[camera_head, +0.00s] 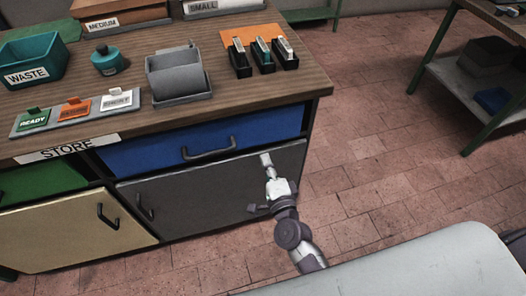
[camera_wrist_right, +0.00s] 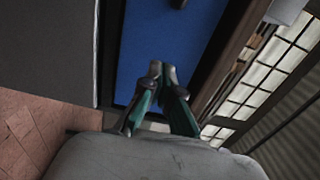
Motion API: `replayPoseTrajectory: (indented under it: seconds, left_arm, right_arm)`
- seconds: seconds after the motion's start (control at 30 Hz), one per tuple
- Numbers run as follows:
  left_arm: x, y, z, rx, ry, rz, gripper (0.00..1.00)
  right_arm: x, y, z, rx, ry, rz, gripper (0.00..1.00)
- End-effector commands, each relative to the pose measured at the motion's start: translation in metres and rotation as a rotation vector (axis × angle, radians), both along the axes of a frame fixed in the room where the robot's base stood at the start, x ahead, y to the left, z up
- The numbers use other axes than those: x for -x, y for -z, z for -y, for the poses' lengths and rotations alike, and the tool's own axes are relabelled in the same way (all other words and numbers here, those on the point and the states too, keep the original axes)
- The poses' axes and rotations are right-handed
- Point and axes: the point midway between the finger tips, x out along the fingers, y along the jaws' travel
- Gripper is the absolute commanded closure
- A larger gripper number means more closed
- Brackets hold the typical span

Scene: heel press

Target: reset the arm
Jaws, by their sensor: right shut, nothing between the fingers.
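My right gripper (camera_head: 266,160) is in front of the workbench (camera_head: 322,85), near the seam between the blue drawer (camera_head: 240,135) and the dark grey door (camera_head: 200,195). It is shut and empty. In the right wrist view its two dark and teal fingers (camera_wrist_right: 166,80) are together at the tips, with the blue drawer (camera_wrist_right: 165,35) behind them. I cannot tell whether the fingertips touch the bench front. My left gripper is not in view.
On the bench top are a teal waste bin (camera_head: 32,62), a grey holder (camera_head: 180,78), a tray of labelled cards (camera_head: 75,112) and black staplers (camera_head: 263,55). A pale surface (camera_head: 400,270) fills the lower right. Brick floor (camera_head: 380,130) is open to the right.

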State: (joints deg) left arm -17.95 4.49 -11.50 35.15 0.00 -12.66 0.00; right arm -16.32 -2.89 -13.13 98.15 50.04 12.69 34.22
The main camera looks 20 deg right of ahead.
Motion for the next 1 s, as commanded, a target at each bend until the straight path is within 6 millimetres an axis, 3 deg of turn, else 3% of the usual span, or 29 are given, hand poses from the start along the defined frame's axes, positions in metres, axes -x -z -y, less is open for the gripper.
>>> replayPoseTrajectory:
  seconds: [0.1,0.2,0.53,0.63,0.77,0.87,1.0]
  left_arm:
    - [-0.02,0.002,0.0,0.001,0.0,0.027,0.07]
    - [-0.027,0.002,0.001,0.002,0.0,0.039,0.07]
    - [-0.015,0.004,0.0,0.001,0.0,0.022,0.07]
    - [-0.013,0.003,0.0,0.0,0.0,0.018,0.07]
    - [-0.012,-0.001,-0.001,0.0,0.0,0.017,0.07]
    - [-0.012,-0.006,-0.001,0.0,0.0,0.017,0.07]
    - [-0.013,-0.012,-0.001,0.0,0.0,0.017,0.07]
  right_arm:
    - [0.023,0.002,0.001,0.0,-0.001,-0.003,1.0]
    - [0.036,0.002,0.001,0.001,-0.001,-0.003,1.0]
    - [0.049,0.0,0.002,0.002,-0.001,-0.001,1.0]
    - [0.05,0.01,0.0,0.031,-0.011,-0.02,1.0]
    - [0.059,0.06,-0.007,0.189,-0.076,-0.12,1.0]
    - [0.078,0.126,-0.011,0.392,-0.175,-0.249,1.0]
    - [0.127,0.222,-0.006,0.689,-0.36,-0.441,1.0]
